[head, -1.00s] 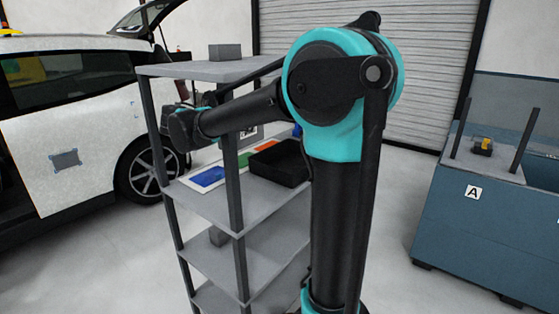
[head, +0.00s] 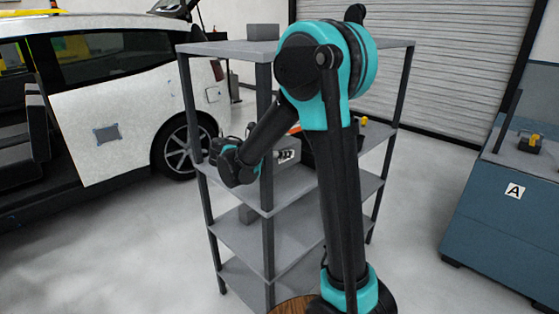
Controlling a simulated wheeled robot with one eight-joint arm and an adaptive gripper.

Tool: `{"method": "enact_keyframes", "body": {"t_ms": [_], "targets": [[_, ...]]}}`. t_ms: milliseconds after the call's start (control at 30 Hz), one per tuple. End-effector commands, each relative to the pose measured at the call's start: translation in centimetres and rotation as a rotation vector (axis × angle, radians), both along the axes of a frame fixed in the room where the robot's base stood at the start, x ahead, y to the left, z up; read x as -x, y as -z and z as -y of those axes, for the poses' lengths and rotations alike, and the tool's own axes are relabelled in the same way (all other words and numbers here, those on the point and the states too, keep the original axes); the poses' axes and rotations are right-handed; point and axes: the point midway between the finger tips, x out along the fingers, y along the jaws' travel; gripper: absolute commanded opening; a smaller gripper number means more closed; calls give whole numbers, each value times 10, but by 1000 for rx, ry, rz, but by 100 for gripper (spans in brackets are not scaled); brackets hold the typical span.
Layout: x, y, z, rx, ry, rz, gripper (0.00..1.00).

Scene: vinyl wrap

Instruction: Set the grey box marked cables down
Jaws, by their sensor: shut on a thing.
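The grey box with a black-and-white marking (head: 294,172) is in the head view, at the level of the rack's second shelf, partly behind a post and my arm. The marking is too small to read. My gripper (head: 272,158) is at the box's left side and shut on it; its fingers are small and partly covered by the rack post. I cannot tell whether the box's underside touches the shelf (head: 368,186).
The grey rack's top shelf (head: 215,48) carries another grey box (head: 262,32). A white car (head: 110,105) stands at left, a blue bench (head: 490,215) at right.

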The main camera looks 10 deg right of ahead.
Motion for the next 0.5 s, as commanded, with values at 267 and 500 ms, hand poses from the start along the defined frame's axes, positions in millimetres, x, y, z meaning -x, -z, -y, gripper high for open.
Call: {"method": "enact_keyframes", "body": {"t_ms": [267,500], "targets": [[-1,28,0,1,0,1,6],[0,39,0,1,0,1,6]]}}
